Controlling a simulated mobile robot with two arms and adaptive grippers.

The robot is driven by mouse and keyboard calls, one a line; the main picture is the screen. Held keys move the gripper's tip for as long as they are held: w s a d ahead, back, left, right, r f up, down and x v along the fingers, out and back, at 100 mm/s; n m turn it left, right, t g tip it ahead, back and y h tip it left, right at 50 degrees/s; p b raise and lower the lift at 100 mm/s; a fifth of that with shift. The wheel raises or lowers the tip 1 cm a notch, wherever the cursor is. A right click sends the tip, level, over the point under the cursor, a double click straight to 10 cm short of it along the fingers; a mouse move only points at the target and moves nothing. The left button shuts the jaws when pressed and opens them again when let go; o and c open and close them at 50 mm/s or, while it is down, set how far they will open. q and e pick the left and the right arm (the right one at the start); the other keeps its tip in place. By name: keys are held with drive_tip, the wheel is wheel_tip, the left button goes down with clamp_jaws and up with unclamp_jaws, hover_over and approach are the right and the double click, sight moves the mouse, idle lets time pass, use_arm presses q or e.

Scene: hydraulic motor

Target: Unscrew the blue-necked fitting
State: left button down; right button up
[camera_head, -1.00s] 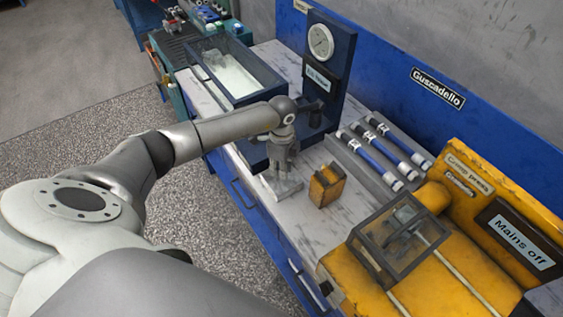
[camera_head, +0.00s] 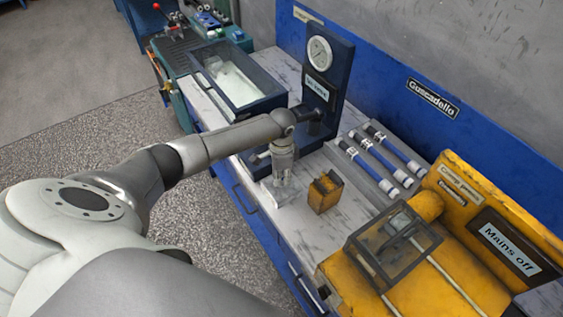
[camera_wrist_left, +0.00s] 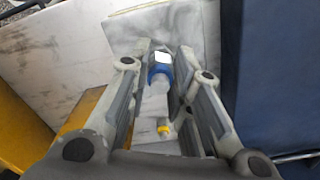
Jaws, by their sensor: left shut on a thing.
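The blue-necked fitting (camera_wrist_left: 160,72) shows in the left wrist view, between the fingers of my left gripper (camera_wrist_left: 163,60). It has a blue ring, a white patch beyond it and a grey body. A small yellow part (camera_wrist_left: 163,128) lies lower between the fingers. My left gripper is shut on the fitting. In the head view my left gripper (camera_head: 284,182) points down at a pale, low block (camera_head: 277,199) on the bench, and hides the fitting there. My right gripper is not in view.
A worn yellow block (camera_head: 325,192) stands just right of the gripper. Blue-and-white tubes (camera_head: 375,155) and a yellow press (camera_head: 400,270) are at right.

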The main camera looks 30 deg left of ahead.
use_arm(q)
drive_tip(key=shift+r+n+p, duration=0.15)
drive_tip(key=shift+n+p, duration=0.4)
drive_tip(key=shift+n, duration=1.05)
drive_tip(key=shift+n+p, duration=0.3)
drive_tip(key=shift+p, duration=0.3)
drive_tip(key=shift+n, duration=0.3)
drive_tip(key=c, duration=1.3)
unclamp_jaws()
drive_tip(key=shift+c, duration=0.2)
